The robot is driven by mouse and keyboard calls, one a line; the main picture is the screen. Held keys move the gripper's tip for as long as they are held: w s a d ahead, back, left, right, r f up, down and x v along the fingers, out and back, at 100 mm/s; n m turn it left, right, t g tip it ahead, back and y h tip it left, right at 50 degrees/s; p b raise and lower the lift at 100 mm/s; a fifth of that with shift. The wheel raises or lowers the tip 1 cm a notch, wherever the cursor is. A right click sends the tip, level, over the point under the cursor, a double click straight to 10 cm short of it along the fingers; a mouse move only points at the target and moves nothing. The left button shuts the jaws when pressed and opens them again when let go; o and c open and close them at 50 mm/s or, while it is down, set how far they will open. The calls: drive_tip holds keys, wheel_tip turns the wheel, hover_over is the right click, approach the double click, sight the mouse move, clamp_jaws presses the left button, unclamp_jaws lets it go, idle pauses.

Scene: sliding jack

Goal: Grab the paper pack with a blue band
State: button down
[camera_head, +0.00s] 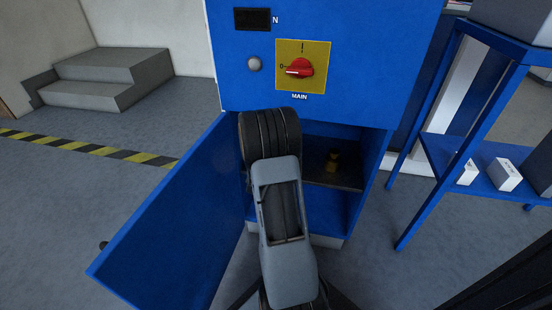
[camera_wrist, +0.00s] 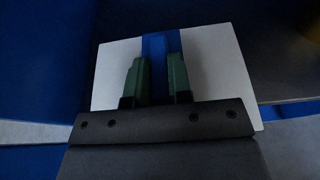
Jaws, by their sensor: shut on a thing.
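The paper pack (camera_wrist: 216,65) shows in the wrist view as a pale white block with a blue band (camera_wrist: 160,50) down its middle. My gripper (camera_wrist: 158,75) has its two dark green fingers on either side of the band, shut on the pack. In the head view my arm reaches into the open lower compartment of the blue cabinet (camera_head: 230,60), and the arm hides both the gripper and the pack there.
The cabinet's blue door (camera_head: 175,225) stands open at the left. A small yellowish object (camera_head: 333,161) sits on the shelf inside, right of my arm. A blue rack (camera_head: 440,165) with white boxes (camera_head: 504,174) stands at the right. Grey steps (camera_head: 105,80) are at the back left.

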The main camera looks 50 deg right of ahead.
drive_tip(key=shift+s+a, duration=0.6)
drive_tip(key=shift+a, duration=0.3)
drive_tip(key=c, duration=1)
unclamp_jaws()
drive_tip(key=shift+o, duration=0.2)
drive_tip(key=p+v, duration=1.3)
drive_tip(key=shift+a+r, duration=0.25)
drive_tip(key=shift+a, duration=0.1)
drive_tip(key=shift+s, duration=0.15)
